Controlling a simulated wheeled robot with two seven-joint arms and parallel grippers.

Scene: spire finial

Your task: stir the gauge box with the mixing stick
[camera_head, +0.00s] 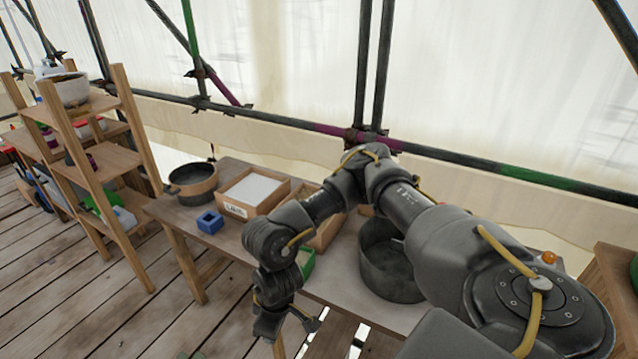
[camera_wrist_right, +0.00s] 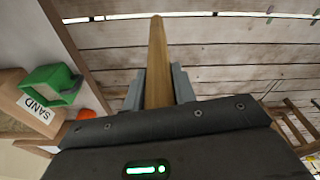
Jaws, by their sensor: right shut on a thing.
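My right gripper (camera_head: 286,322) is low in front of the table's front edge, its arm reaching across from the right. In the right wrist view it is shut on the wooden mixing stick (camera_wrist_right: 157,62), which stands out between the fingers over the plank floor. In the head view only a short piece of the stick (camera_head: 279,347) shows below the gripper. A small blue open box (camera_head: 210,222) stands on the table, and a green one (camera_head: 306,262) is partly hidden by my arm; it also shows in the right wrist view (camera_wrist_right: 50,88). I cannot tell which is the gauge box. My left gripper is out of view.
The table (camera_head: 185,217) also holds a dark pot (camera_head: 192,182), a wooden box of white material (camera_head: 236,210), a sand box (camera_wrist_right: 18,104) and a large dark round tub (camera_head: 390,275). A wooden shelf (camera_head: 111,160) stands at left. Open plank floor lies in front.

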